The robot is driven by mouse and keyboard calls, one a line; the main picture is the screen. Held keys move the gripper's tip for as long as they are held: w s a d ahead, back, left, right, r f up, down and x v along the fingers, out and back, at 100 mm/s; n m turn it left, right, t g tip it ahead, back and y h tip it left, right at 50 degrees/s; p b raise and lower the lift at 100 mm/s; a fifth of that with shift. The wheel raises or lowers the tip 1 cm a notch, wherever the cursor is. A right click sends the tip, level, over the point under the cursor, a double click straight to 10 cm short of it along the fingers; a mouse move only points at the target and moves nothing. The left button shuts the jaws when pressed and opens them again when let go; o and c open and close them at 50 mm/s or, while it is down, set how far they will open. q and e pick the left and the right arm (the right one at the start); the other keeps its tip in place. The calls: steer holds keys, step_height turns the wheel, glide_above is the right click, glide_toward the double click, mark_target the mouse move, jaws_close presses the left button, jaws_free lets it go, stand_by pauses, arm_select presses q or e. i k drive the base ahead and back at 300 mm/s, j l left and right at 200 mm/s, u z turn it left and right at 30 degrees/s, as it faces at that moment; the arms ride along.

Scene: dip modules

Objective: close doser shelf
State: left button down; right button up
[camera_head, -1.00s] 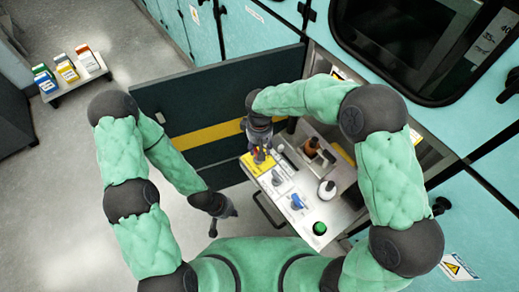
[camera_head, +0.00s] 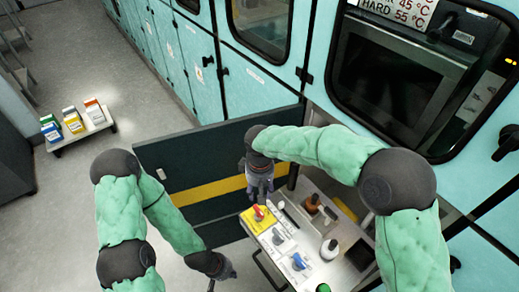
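The doser shelf (camera_head: 312,268) is pulled out from the teal cabinet wall. It carries a yellow block with a red-topped part (camera_head: 258,216), a blue-topped part (camera_head: 299,261), a white bottle (camera_head: 329,249) and a brown bottle (camera_head: 313,203). A dark handle (camera_head: 262,267) runs along its front edge. My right gripper (camera_head: 260,192) points down just above and behind the red-topped part, apart from it; its fingers are too small to judge. My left gripper (camera_head: 222,280) is low, left of the shelf's handle, with its fingers spread and empty, partly cut off by the frame's bottom.
A dark panel with a yellow stripe (camera_head: 205,190) stands upright left of the shelf. A small white stand (camera_head: 84,133) with coloured boxes is on the floor at far left. A dark-windowed machine (camera_head: 395,80) is above the shelf.

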mark_target(356, 258)
steer(key=k, duration=1)
